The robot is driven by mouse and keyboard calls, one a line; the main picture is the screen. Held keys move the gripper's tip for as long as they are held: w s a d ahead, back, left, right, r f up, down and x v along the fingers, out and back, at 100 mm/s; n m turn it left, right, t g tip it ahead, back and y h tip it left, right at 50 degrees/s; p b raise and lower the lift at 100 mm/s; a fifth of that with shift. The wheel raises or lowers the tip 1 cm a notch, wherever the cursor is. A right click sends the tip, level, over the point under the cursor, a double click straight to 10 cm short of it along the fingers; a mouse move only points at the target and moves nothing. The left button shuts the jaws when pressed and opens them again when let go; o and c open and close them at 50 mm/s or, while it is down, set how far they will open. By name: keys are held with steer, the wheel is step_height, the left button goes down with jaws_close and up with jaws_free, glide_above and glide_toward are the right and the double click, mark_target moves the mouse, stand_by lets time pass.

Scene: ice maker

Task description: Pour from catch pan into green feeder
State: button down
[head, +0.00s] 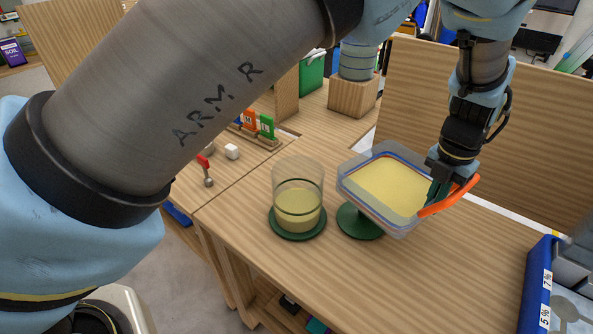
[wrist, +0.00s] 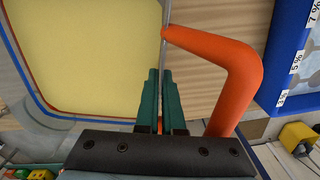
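The catch pan (head: 398,228) is a clear, shallow box with a blue line near its rim, an orange handle and pale yellow contents. In the wrist view, its yellow contents (wrist: 90,50) fill the upper left. My gripper (head: 437,190) is shut on the pan's handle side, with the orange handle (wrist: 235,85) beside the green fingers. The pan is held above the table, roughly level. A clear cylinder on a green round base (head: 297,236), apparently the green feeder, stands left of the pan, partly filled with yellow material. Another green round stand (head: 358,224) shows partly beneath the pan.
The wooden table (head: 330,285) is clear in front. A blue bin with percent labels (head: 538,290) stands at the right. A wooden panel (head: 500,130) rises behind.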

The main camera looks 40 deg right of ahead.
steer(key=w+a+r+g+h, duration=0.2)
steer(key=r, duration=0.6)
steer(key=w+a+r+g+h, duration=0.2)
steer(key=w+a+r, duration=0.1)
steer(key=r, duration=0.5)
steer(key=shift+r, duration=0.3)
stand_by(0.8)
steer(key=shift+w+a+r, duration=0.1)
steer(key=shift+w+a, duration=0.1)
steer(key=shift+w, duration=0.05)
steer(key=shift+w+a+r+g+h, duration=0.25)
steer(key=shift+w+a+g+h, duration=0.15)
steer(key=shift+w+a, duration=0.2)
steer(key=shift+w+a+r, duration=0.1)
steer(key=shift+w, duration=0.05)
steer(key=shift+w+a+r+g+h, duration=0.35)
steer(key=shift+w+a+r, duration=0.05)
steer(key=shift+r, duration=0.15)
steer(key=shift+w+a+r+g+h, duration=0.35)
steer(key=shift+r, duration=0.2)
stand_by(0.4)
steer(key=shift+w+a+r+g+h, duration=0.15)
steer(key=shift+w+a+g+h, duration=0.35)
steer(key=shift+w+a, duration=0.1)
stand_by(0.4)
